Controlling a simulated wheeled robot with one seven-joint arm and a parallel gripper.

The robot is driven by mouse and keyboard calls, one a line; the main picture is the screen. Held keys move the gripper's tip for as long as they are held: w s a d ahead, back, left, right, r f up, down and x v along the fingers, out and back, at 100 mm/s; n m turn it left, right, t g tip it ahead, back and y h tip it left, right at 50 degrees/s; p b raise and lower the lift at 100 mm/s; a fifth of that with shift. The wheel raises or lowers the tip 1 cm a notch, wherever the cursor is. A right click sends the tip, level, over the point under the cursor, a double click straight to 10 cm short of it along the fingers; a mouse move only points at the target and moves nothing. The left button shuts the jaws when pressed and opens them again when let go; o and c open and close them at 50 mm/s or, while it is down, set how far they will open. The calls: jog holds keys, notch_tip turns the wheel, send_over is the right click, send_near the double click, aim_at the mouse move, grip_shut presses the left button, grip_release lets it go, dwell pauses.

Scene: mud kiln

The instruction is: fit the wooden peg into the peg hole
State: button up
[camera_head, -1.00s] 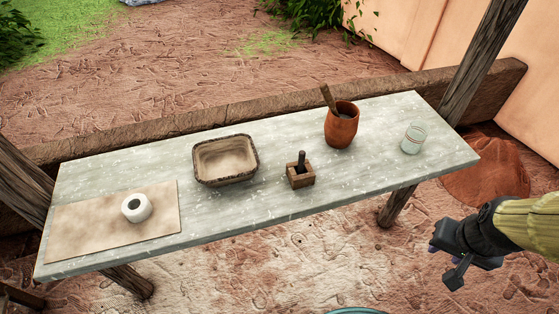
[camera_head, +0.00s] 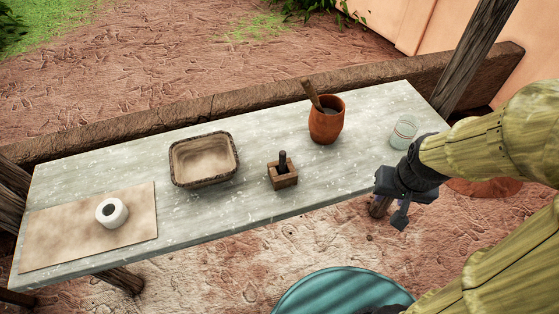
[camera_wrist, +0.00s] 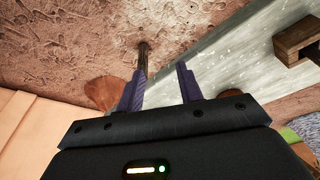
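A small square wooden block (camera_head: 283,179) stands on the table, right of its middle. A short dark upright peg (camera_head: 283,159) rises from the block's top. I cannot tell how deep it sits or whether it fills the hole. A brown wooden stick (camera_head: 311,93) leans in the orange clay pot (camera_head: 327,122). My gripper (camera_head: 388,207) is at the table's front right edge, to the right of the block and apart from it. In the wrist view its two fingers (camera_wrist: 160,86) are spread with nothing between them. A brown wooden object with a dark hollow (camera_wrist: 296,40) shows at that view's right edge.
The stone table (camera_head: 80,175) also holds a woven-rim tray (camera_head: 204,183), a white ring-shaped roll (camera_head: 112,213) on a tan board (camera_head: 60,232), and a glass jar (camera_head: 404,132) close to my arm. A wooden post (camera_head: 480,55) rises behind the right end.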

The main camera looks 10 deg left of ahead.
jog(key=shift+o, duration=0.5)
jog(key=shift+s+d, duration=0.15)
jog(key=shift+s, duration=0.15)
notch_tip(320, 180, up, 15)
jog(key=n+g+p, duration=0.3)
jog(key=p, duration=0.9)
send_over(284, 152)
jog(key=shift+r, duration=0.1)
notch_tip(284, 152, down, 12)
jog(key=shift+f+p, duration=0.15)
jog(key=shift+p, duration=0.5)
jog(key=shift+f, duration=0.1)
